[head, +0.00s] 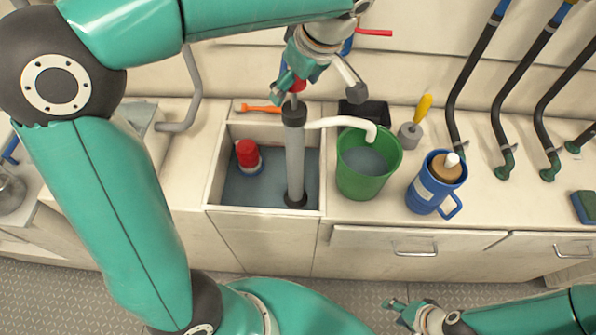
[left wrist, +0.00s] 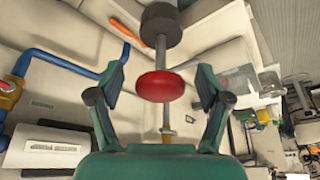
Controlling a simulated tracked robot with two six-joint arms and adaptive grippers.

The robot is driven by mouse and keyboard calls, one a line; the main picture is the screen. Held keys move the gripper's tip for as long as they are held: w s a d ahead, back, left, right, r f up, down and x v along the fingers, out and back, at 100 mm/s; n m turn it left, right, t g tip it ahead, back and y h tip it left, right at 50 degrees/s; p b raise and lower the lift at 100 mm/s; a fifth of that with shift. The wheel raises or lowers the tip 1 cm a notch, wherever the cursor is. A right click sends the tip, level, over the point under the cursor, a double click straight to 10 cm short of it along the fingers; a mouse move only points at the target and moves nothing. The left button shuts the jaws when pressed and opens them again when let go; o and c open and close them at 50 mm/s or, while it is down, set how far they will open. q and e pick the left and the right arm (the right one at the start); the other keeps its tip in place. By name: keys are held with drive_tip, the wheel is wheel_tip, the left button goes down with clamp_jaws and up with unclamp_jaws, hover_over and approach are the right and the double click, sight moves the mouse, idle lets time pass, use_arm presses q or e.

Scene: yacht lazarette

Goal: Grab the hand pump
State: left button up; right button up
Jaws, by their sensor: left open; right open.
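The hand pump (head: 295,155) stands upright in the sink-like well (head: 213,178), with a grey barrel, black collar and white spout reaching over the green bucket (head: 362,185). Its red handle (left wrist: 153,87) shows between the open fingers of my left gripper (left wrist: 157,95) in the left wrist view, with the rod and black collar (left wrist: 160,27) beyond. In the head view my left gripper (head: 318,82) is over the pump top and partly hides the handle. I cannot tell whether the fingers touch it. My right gripper (head: 400,312) is open and empty, low in front of the counter.
A red-capped object (head: 247,153) sits in the well. An orange tool (head: 260,108) lies behind it. A blue mug (head: 433,188), a black tray (head: 366,113) and a yellow-handled brush (head: 416,122) stand right of the well. Black hoses (head: 478,70) rise at the back.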

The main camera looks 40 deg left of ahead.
use_arm(q)
drive_tip(key=shift+c, duration=0.4)
clamp_jaws()
drive_tip(key=shift+r, duration=0.15)
